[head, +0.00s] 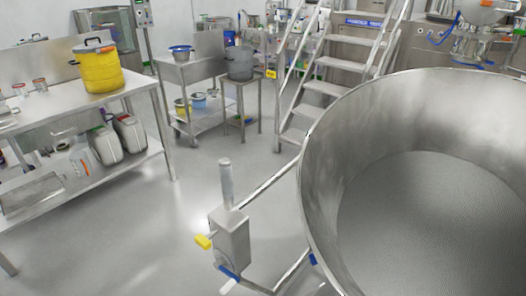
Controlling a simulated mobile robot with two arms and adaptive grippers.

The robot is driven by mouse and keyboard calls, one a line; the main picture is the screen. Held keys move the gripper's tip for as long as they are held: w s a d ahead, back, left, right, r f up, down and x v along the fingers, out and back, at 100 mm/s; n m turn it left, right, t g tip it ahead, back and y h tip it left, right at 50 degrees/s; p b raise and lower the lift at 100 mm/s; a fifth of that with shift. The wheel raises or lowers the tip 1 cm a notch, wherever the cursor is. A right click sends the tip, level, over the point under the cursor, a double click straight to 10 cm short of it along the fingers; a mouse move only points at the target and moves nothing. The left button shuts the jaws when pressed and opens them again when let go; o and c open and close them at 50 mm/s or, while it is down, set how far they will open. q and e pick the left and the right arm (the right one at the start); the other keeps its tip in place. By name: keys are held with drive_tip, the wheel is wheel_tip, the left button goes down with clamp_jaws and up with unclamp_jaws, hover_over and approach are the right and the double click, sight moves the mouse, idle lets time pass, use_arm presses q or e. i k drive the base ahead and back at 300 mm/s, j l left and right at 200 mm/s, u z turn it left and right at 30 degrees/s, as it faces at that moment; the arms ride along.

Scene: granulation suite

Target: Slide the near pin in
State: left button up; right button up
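A large steel bowl (322,150) with a mesh bottom (435,220) fills the right side of the head view. Beside its left wall, a steel block (231,240) with an upright post (227,183) is carried on thin bars. A yellow grip (203,242) sticks out to the left of the block. A blue grip (229,273) sits at its lower front, with a pale end below it. I cannot tell which of these parts is the near pin or how far in it sits. Neither of my grippers is in view.
A steel table (135,83) at the left holds a yellow drum (97,70), with pale canisters (130,132) on its lower shelf. A cart (190,68), a stand with a grey pot (239,63) and steps (325,88) stand behind. The floor between table and block is clear.

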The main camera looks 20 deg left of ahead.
sight(205, 242)
drive_tip(key=u, duration=1.05)
